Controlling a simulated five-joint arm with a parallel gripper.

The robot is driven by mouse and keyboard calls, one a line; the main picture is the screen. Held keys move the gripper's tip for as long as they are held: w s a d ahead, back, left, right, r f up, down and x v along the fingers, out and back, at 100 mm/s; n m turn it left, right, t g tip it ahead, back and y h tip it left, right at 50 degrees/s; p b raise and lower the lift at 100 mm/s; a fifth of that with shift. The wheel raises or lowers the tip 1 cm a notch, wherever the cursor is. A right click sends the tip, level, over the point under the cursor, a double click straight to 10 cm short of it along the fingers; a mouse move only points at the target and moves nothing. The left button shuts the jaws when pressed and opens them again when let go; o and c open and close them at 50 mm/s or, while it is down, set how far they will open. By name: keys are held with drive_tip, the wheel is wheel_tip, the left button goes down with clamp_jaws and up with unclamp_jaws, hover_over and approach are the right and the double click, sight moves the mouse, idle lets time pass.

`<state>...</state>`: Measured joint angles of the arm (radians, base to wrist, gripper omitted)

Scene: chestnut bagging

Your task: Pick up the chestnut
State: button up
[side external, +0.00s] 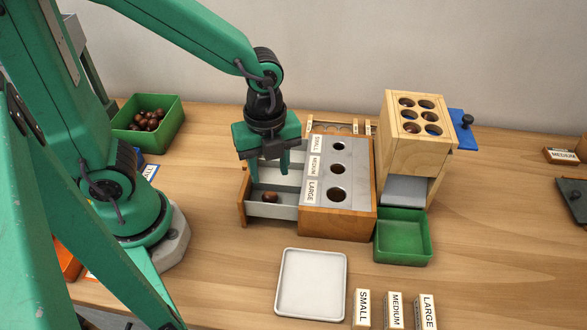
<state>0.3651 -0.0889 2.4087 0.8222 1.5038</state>
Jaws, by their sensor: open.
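One brown chestnut (270,197) lies in the front compartment of the pulled-out drawer (274,211), beside the LARGE label of the sizing box (338,222). My gripper (268,172) is open and points down over the drawer, above and slightly behind the chestnut in this view. Its fingers look empty and apart from the chestnut. More chestnuts (150,121) lie in a green bin (168,133) at the back left.
A wooden block with several holes (408,160) stands right of the sizing box, with a green tray (402,258) before it. A white tray (311,285) and the SMALL (362,308), MEDIUM (395,310) and LARGE (426,312) label blocks are in front.

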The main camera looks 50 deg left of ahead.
sight(270, 193)
drive_tip(key=shift+f, duration=1.15)
drive_tip(key=shift+f, duration=0.1)
drive_tip(key=shift+s+a+f, duration=0.1)
drive_tip(key=shift+f, duration=2.4)
drive_tip(key=c, duration=0.5)
drive_tip(key=shift+r, duration=0.25)
drive_tip(key=shift+r, duration=0.75)
wheel_tip(270, 193, up, 2)
drive_tip(key=shift+s+r, duration=0.1)
drive_tip(key=shift+r, duration=0.15)
drive_tip(key=s+d+r, duration=0.2)
drive_tip(key=s, duration=0.1)
drive_tip(key=s+d+r, duration=0.2)
drive_tip(key=s+d, duration=0.1)
drive_tip(key=s+d+r, duration=0.2)
drive_tip(key=s, duration=0.1)
drive_tip(key=shift+d+r, duration=0.15)
drive_tip(key=shift+r, duration=0.15)
